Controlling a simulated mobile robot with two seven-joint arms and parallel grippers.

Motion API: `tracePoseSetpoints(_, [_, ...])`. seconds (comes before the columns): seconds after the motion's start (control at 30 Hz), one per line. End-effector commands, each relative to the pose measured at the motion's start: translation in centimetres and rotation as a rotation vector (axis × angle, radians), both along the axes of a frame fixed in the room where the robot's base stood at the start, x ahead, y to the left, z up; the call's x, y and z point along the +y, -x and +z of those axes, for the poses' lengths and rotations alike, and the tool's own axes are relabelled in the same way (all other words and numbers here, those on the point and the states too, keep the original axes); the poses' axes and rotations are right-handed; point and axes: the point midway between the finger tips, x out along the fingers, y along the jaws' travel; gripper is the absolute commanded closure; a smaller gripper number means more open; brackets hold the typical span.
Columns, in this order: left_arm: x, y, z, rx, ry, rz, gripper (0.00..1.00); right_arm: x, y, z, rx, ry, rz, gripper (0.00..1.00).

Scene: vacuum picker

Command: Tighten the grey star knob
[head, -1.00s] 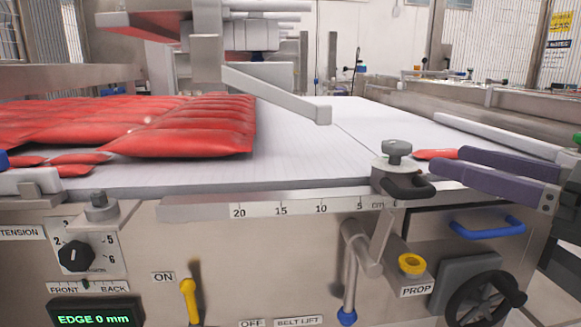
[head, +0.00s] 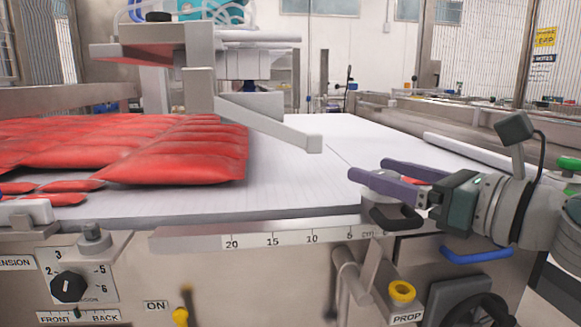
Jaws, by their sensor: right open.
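My right gripper (head: 368,168) reaches in from the right over the front edge of the conveyor, its two purple fingers apart and pointing left. The fingers are at the clamp block with the black handle (head: 397,217), where a grey knob stood on top earlier. That knob is now hidden behind the near finger; I cannot tell whether the fingers touch it. Another grey knob (head: 93,236) stands at the front left, above the numbered dial, far from the gripper. My left gripper is not in view.
Red packets (head: 175,165) lie in rows on the left of the white belt (head: 290,165). A picker with a grey slanted bar (head: 270,122) hangs over the belt. A centimetre scale (head: 270,238), yellow-topped prop (head: 402,291) and blue handle (head: 475,255) are on the front.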

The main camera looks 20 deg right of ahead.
Motion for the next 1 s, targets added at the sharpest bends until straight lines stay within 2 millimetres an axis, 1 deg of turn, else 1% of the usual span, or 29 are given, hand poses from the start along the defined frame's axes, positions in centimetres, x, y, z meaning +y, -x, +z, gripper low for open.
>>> tracePoseSetpoints(0.03, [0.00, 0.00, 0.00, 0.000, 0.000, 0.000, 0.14, 0.00, 0.01, 0.00, 0.000, 0.000, 0.000, 0.26])
tracePoseSetpoints(0.07, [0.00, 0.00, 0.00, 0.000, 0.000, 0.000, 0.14, 0.00, 0.01, 0.01, 0.000, 0.000, 0.000, 0.29])
tracePoseSetpoints(0.6, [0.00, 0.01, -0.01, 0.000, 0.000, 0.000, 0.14, 0.00, 0.03, 0.03, -0.001, 0.000, 0.000, 0.90])
tracePoseSetpoints(0.7, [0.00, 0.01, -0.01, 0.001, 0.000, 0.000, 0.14, 0.00, 0.03, 0.03, -0.001, 0.000, 0.000, 1.00])
tracePoseSetpoints(0.87, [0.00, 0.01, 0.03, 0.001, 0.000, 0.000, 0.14, 0.00, 0.03, 0.06, -0.001, 0.000, -0.001, 1.00])
tracePoseSetpoints(1.0, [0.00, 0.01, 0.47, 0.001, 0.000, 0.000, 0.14, 0.03, 0.04, 0.19, 0.000, 0.000, -0.016, 1.00])
